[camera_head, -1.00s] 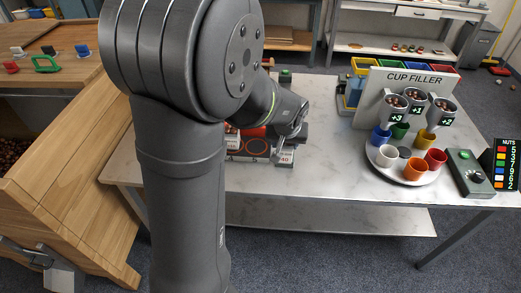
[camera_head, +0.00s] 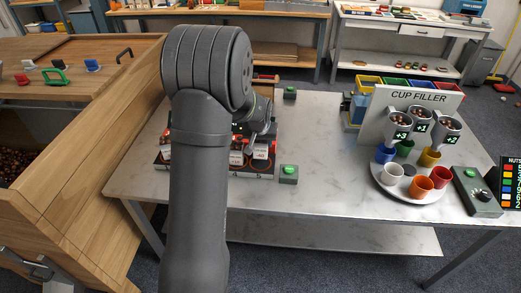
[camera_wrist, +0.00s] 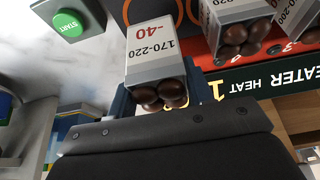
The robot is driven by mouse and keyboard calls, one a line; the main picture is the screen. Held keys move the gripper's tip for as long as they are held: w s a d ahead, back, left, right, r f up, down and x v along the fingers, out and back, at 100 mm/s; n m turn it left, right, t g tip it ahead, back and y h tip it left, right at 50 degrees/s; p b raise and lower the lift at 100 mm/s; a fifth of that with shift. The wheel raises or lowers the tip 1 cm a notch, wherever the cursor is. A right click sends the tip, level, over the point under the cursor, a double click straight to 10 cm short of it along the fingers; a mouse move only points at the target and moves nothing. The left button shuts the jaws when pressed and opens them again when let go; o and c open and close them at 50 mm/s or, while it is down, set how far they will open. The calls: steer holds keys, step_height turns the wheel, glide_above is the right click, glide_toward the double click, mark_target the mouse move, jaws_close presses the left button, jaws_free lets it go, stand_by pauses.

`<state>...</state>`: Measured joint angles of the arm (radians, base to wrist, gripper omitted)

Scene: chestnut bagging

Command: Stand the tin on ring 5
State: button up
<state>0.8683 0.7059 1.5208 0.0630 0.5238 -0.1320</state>
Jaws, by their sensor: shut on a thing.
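In the wrist view a pale square tin (camera_wrist: 153,58), labelled 170-220 and -40, holds several brown chestnuts at its open end. My gripper (camera_wrist: 158,93) is shut on it, with a dark finger on either side. In the head view my gripper (camera_head: 262,128) is over the right part of the heater (camera_head: 266,172), and a labelled tin (camera_head: 260,152) is under it. An orange ring (camera_wrist: 127,12) shows partly behind the held tin in the wrist view. Ring number 5 is not readable. Contact below the tin is hidden.
Other filled tins (camera_wrist: 238,12) stand beside the held one. A green START button box (camera_wrist: 68,24) is close by; a green button box (camera_head: 288,174) stands right of the heater. The cup filler (camera_head: 418,97) and cup tray (camera_head: 400,194) are farther right. Clear tabletop (camera_head: 325,165) lies between.

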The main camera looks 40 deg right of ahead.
mark_target(260, 149)
steer(key=shift+w+f, duration=0.1)
steer(key=shift+f, duration=1.95)
steer(key=o, duration=1)
steer(key=shift+f, duration=0.15)
steer(key=shift+o, duration=0.2)
steer(key=v, duration=1.2)
